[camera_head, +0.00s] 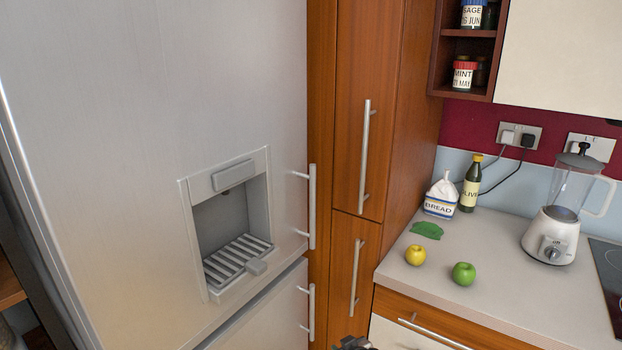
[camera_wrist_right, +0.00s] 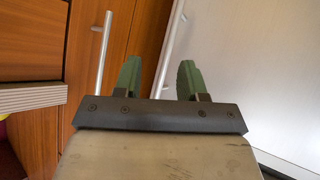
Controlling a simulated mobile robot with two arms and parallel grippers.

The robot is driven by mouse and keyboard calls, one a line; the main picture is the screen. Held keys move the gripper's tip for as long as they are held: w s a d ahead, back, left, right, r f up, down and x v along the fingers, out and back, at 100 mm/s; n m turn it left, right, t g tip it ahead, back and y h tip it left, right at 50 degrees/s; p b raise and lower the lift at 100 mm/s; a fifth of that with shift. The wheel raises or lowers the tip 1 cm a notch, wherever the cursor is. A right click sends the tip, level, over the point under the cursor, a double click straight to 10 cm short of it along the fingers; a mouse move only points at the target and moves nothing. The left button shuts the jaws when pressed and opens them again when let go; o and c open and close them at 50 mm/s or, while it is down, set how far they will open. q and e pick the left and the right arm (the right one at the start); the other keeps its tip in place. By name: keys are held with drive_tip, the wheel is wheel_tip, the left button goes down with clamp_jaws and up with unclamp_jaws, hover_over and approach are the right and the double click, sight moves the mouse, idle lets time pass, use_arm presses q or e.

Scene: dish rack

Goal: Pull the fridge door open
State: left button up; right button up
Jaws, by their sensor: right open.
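The fridge is silver, with its upper door (camera_head: 150,80) shut and a water dispenser (camera_head: 230,220) set into it. The upper door's vertical bar handle (camera_head: 312,207) is at its right edge. The lower door (camera_head: 262,318) is also shut, with its own handle (camera_head: 311,313) below. In the right wrist view my right gripper (camera_wrist_right: 158,75) is open and empty, with green fingers spread. A fridge handle (camera_wrist_right: 169,50) appears between the fingertips, beyond them; I cannot tell which door's it is. A dark bit at the head view's bottom edge may be my right gripper. My left gripper is not in view.
Tall wooden cabinets with bar handles (camera_head: 365,155) stand right beside the fridge. The counter (camera_head: 475,270) to the right holds a yellow apple (camera_head: 415,254), a green apple (camera_head: 464,273), a bread bag (camera_head: 440,197), a bottle (camera_head: 470,185) and a blender (camera_head: 556,225).

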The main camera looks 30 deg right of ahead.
drive_tip(key=w+r+t+p, duration=0.1)
drive_tip(key=w+r+t, duration=0.15)
drive_tip(key=r, duration=0.85)
drive_tip(key=w+r+t+p, duration=0.1)
drive_tip(key=w+r, duration=0.2)
drive_tip(key=r, duration=0.7)
drive_tip(key=m+t+p, duration=0.1)
drive_tip(key=t+p, duration=0.1)
drive_tip(key=t, duration=0.1)
approach(314, 195)
drive_tip(key=w+p, duration=0.1)
drive_tip(key=w, duration=0.2)
drive_tip(key=w+d, duration=0.1)
drive_tip(key=w, duration=0.2)
drive_tip(key=w+p, duration=0.1)
drive_tip(key=w, duration=0.1)
drive_tip(key=shift+w+d+p, duration=0.2)
drive_tip(key=shift+w+p, duration=0.15)
drive_tip(key=shift+w, duration=0.05)
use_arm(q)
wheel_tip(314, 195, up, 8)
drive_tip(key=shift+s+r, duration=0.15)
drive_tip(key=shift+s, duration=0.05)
use_arm(e)
drive_tip(key=shift+w+d+f, duration=0.1)
drive_tip(key=shift+w, duration=0.4)
drive_tip(key=shift+w+d+f, duration=0.1)
drive_tip(key=shift+w, duration=0.35)
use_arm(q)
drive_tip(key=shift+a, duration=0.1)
